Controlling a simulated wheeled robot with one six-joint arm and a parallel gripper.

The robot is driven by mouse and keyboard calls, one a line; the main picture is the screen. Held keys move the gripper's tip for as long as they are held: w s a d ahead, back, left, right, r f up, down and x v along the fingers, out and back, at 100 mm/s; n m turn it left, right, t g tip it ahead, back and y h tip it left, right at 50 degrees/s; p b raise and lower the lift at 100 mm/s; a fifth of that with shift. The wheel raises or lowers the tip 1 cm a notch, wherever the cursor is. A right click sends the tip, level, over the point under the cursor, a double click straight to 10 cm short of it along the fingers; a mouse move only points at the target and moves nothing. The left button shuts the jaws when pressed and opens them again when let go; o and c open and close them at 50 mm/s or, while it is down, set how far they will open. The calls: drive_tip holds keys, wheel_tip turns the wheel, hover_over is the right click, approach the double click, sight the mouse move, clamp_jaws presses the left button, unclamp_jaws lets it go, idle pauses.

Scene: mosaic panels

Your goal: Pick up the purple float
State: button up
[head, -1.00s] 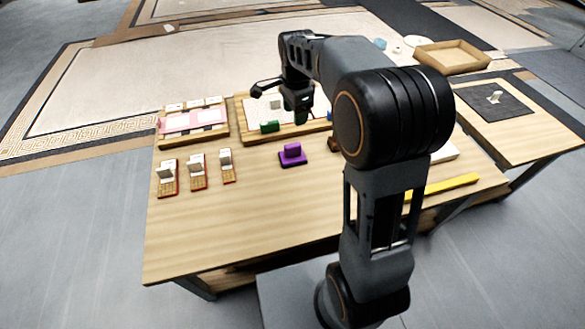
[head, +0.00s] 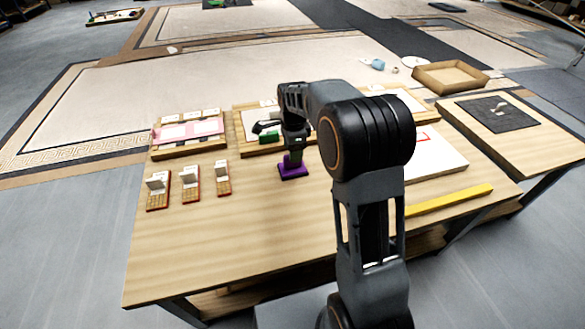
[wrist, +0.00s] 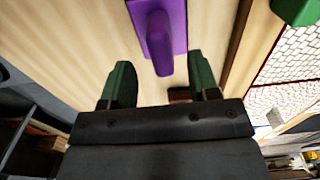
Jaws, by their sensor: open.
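The purple float (head: 292,172) lies on the wooden table, a flat plate with an upright block-like handle on top. It also shows in the wrist view (wrist: 158,32), at the top centre. My gripper (head: 292,156) is just above the float in the head view, covering part of its handle. In the wrist view my gripper (wrist: 158,85) has its two green fingers spread apart, one on each side of the handle's line. The near end of the handle reaches toward the space between the fingers.
A green float (head: 268,138) sits by a framed panel behind. A pink-marked panel (head: 188,133) and several small red-edged pieces (head: 190,184) are on the left. A yellow bar (head: 450,200) lies at right. The table's front left (head: 220,250) is clear.

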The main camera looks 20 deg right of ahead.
wheel_tip(320, 180, down, 5)
drive_tip(key=b, duration=0.3)
drive_tip(key=shift+w+f, duration=0.1)
drive_tip(key=shift+c, duration=0.3)
clamp_jaws()
